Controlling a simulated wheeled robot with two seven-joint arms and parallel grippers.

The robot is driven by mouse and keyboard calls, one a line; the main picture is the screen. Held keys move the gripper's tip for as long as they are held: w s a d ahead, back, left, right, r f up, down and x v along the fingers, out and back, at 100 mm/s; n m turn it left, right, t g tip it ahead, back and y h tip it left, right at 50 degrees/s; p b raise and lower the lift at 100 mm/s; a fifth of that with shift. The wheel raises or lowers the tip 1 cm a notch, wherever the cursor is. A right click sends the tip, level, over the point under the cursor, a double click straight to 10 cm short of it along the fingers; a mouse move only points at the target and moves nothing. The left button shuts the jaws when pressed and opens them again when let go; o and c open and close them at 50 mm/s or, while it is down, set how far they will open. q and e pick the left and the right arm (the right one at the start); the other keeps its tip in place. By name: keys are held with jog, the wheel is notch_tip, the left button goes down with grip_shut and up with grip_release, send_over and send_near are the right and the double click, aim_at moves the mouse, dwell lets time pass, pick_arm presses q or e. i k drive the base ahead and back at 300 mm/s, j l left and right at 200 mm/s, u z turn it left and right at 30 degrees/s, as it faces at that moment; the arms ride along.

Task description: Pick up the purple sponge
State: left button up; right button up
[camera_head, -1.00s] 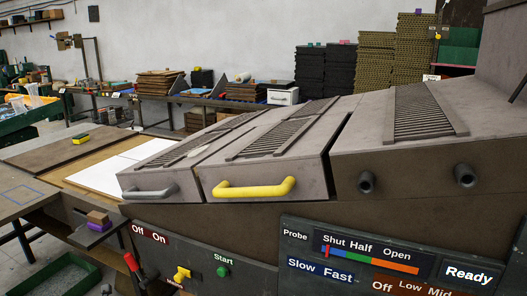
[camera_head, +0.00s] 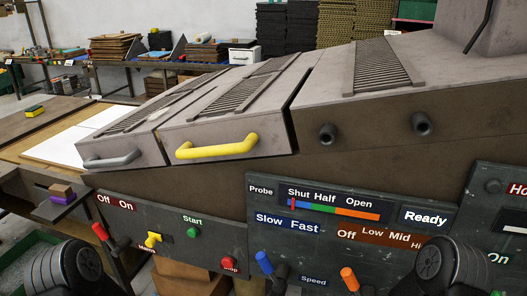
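A small purple sponge (camera_head: 63,198) lies on a dark ledge at the left, in front of the machine's left end. A brown block or layer (camera_head: 61,189) sits on top of it; I cannot tell whether the two are one piece. Dark rounded parts of my arms show at the bottom left and bottom right. The fingers of both grippers are out of view, and nothing of mine touches the sponge.
A yellow and green sponge (camera_head: 35,111) lies on the brown table further back. The machine has a grey handle (camera_head: 112,160) and a yellow handle (camera_head: 217,148). Its front panel (camera_head: 225,235) carries levers and buttons that stick out. A green-rimmed tray (camera_head: 30,245) is low at the left.

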aim_at(64, 195)
jog(key=u, duration=1.25)
